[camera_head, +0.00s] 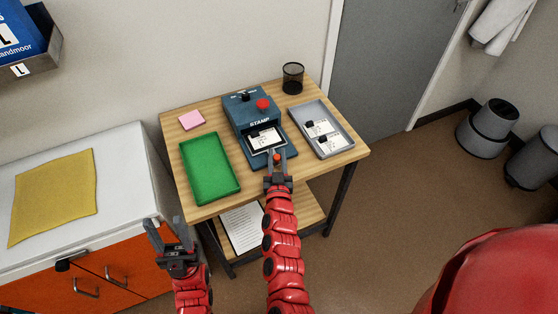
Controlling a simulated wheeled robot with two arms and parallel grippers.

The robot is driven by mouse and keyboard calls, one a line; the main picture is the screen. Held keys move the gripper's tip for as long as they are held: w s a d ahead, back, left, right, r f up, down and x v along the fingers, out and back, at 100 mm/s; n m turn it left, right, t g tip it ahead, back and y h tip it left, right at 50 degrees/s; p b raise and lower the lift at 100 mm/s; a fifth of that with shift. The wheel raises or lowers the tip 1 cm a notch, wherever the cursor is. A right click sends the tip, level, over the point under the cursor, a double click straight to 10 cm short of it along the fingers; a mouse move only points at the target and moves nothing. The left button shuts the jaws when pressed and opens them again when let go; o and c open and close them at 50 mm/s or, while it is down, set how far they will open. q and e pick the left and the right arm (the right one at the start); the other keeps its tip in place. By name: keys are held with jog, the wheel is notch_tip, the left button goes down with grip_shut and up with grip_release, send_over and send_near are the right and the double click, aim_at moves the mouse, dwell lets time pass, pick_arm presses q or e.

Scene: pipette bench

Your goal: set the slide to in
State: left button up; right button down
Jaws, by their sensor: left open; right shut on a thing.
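The blue stamp machine (238,112) stands at the back middle of the wooden table, with a red button on top. Its slide (251,146) sticks out at the front with a white card (265,139) lying on it. My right gripper (277,156) is at the slide's front edge, shut on a small orange-red knob there. The fingers partly hide the knob. My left gripper (166,232) is open and empty, in front of the table's left side and away from the machine.
A green tray (209,170) lies left of the machine. A grey tray (341,144) with cards is on the right. A pink pad (191,119) and a black mesh cup (292,78) stand behind. A white cabinet (120,152) with a yellow cloth is at left.

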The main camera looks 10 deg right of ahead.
jog(key=c, duration=0.6)
grip_release()
jog(key=shift+s+a+p, duration=0.1)
jog(key=shift+s+p, duration=0.2)
jog(key=shift+s, duration=0.2)
jog(key=shift+s+a+p, duration=0.35)
jog(key=shift+s+p, duration=0.65)
jog(key=shift+s, duration=1.7)
jog(key=shift+s+a+p, duration=0.3)
jog(key=shift+s+p, duration=0.75)
jog(key=shift+s, duration=1.7)
jog(key=shift+s+a+p, duration=0.35)
jog(key=shift+s+p, duration=0.65)
jog(key=shift+s, duration=1.7)
